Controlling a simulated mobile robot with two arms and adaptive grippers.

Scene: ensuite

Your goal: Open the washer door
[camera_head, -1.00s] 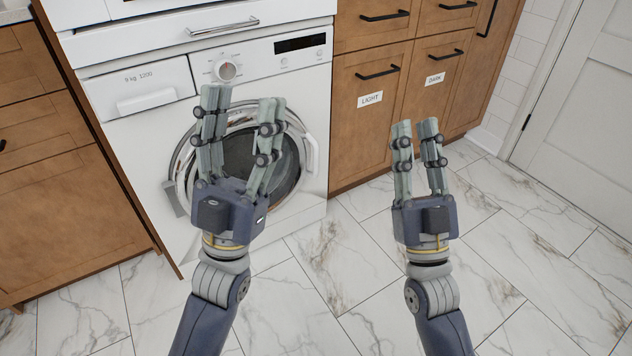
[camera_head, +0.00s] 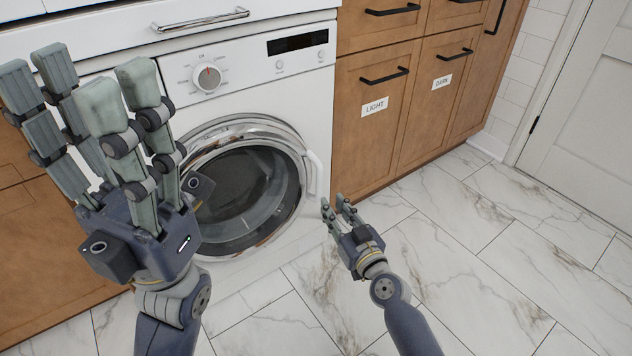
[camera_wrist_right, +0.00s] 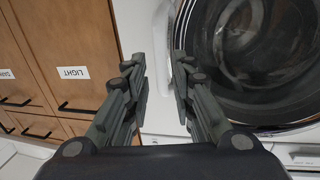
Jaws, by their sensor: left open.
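The white washer (camera_head: 318,85) stands under the counter, and its round glass door (camera_head: 240,190) looks shut. A white curved handle (camera_head: 314,175) is on the door's right side. My right gripper (camera_head: 335,204) is low, just right of and below the handle. In the right wrist view, my right gripper (camera_wrist_right: 156,75) is open and empty, with a clear gap between its fingers. The handle (camera_wrist_right: 163,50) shows beyond the fingertips, near the door's rim. I cannot tell how far it is from them. My left gripper (camera_head: 85,80) is open and empty, raised at the left, covering the washer's left part.
Wooden cabinets (camera_head: 365,135) with black pulls and "LIGHT" and "DARK" labels stand right of the washer. A metal bar handle (camera_head: 200,20) runs above it. The marble tile floor (camera_head: 470,240) at the right is clear, up to a white door (camera_head: 590,120).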

